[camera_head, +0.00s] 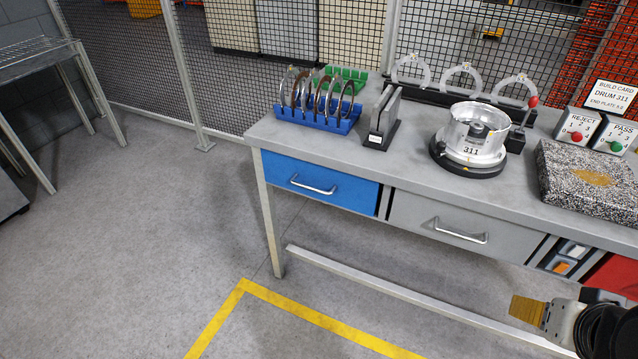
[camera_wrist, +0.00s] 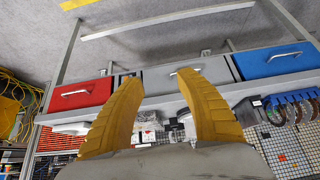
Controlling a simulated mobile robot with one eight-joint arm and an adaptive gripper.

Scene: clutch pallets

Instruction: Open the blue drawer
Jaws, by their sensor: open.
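The blue drawer (camera_head: 318,188) is shut under the left end of the grey workbench, with a silver bar handle (camera_head: 312,186) on its front. In the wrist view the blue drawer (camera_wrist: 275,60) shows at the right, with its handle (camera_wrist: 284,56), and the picture looks upside down. My gripper (camera_head: 527,310) is at the lower right of the head view, in front of the bench and well to the right of the blue drawer. Its yellow fingers (camera_wrist: 162,90) are apart and empty in the wrist view, pointing towards the grey drawer's area.
A grey drawer (camera_head: 462,225) and a red drawer (camera_head: 612,280) sit right of the blue one. The benchtop (camera_head: 415,170) holds a blue rack (camera_head: 318,118), a drum (camera_head: 472,135) and a speckled block (camera_head: 590,180). A low rail (camera_head: 400,300) runs beneath.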

